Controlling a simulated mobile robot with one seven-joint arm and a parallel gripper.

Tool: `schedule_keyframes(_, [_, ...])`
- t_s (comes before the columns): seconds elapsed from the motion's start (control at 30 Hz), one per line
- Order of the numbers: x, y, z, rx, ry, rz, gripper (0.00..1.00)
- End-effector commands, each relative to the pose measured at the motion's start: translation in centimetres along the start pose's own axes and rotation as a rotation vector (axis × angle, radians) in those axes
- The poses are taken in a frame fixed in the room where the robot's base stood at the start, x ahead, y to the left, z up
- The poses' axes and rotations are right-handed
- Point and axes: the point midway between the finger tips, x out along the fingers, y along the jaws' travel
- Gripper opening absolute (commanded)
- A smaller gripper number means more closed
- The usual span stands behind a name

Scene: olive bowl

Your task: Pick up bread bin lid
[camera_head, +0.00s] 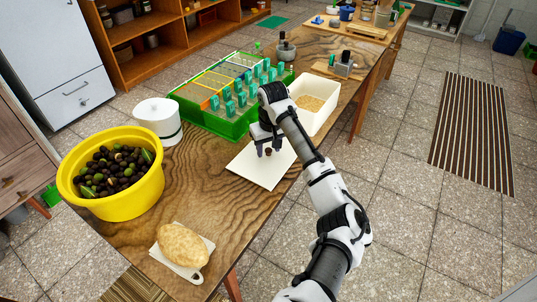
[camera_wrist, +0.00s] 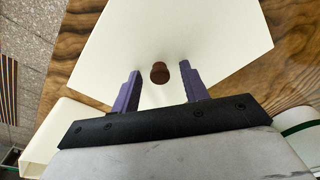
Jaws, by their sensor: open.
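The bread bin lid (camera_head: 254,170) is a flat cream-white panel with a small brown knob (camera_wrist: 159,72), lying on the wooden table. In the wrist view the lid (camera_wrist: 170,35) fills the upper middle. My gripper (camera_head: 268,152) is over the lid with its fingers pointing down. In the wrist view my gripper (camera_wrist: 160,76) is open, with one purple finger on each side of the knob. A gap shows between each finger and the knob. I cannot tell how far down the fingers reach along it.
An open cream bin (camera_head: 326,119) with tan contents stands behind the lid. A green crate (camera_head: 206,121) with teal-topped items is at back left. A white round container (camera_head: 158,116), a yellow bowl of olives (camera_head: 130,205) and bread (camera_head: 182,244) on a board (camera_head: 206,246) lie left.

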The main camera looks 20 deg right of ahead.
Motion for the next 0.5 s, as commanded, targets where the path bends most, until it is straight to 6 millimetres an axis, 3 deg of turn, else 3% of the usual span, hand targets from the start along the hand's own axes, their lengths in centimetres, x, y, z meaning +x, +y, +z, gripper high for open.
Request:
schedule_keyframes(0.07, [-0.01, 0.01, 0.0, 0.0, 0.0, 0.0, 0.42])
schedule_keyframes(0.37, [-0.04, 0.01, 0.01, 0.0, 0.0, 0.0, 0.03])
schedule_keyframes(0.5, [-0.08, 0.02, -0.01, 0.0, 0.0, 0.0, 0.0])
